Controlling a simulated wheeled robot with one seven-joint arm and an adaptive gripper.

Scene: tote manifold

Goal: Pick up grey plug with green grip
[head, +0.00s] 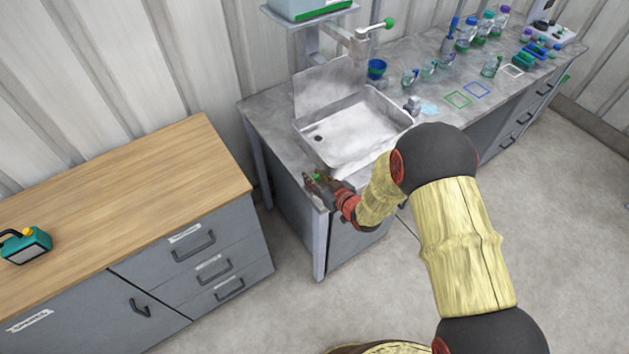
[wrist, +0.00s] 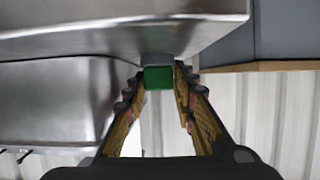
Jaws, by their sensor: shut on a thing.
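The grey plug with a green grip (wrist: 158,78) shows in the wrist view between my gripper's fingertips. Its green part faces the camera and its grey part is behind, against the metal background. My gripper (wrist: 158,82) is shut on it. In the head view my gripper (head: 318,183) is at the front left of the metal bench, by the near edge of the sink (head: 352,132). A small green spot of the plug (head: 317,178) shows between the fingers there. I cannot tell whether the plug touches the bench.
The metal bench (head: 262,110) carries a blue cup (head: 376,69), several bottles and flasks at the back right, and coloured square outlines. A tap with a green knob (head: 389,23) stands behind the sink. A wooden-topped cabinet (head: 120,200) with a teal canister (head: 26,245) is at left.

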